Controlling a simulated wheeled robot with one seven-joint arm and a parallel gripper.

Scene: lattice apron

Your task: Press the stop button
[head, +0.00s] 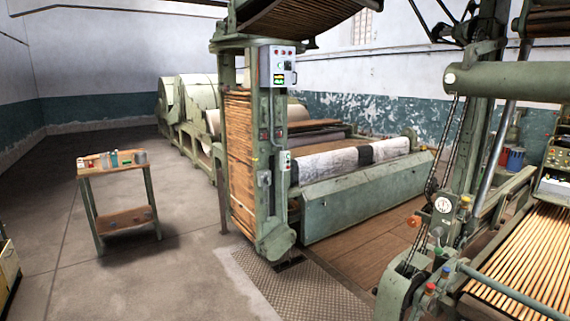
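No button can be read as the stop button from here. A grey control box (278,67) on the green upright post has small red buttons (284,51) along its top and a lit yellow-green display (279,79). A smaller switch box (285,160) sits lower on the same post, with a tiny red spot on it. On the right machine, a red-orange knob (414,221) and a red knob (431,288) stand out near the chain drive. Labels are too small to read. My gripper is not in view.
A small wooden-topped stand (118,172) with jars and cans is on the left. A ribbed metal floor plate (270,286) lies before the post. The loom machine (365,195) fills the middle, and the slatted machine (535,255) the right. The concrete floor (190,225) between stand and post is clear.

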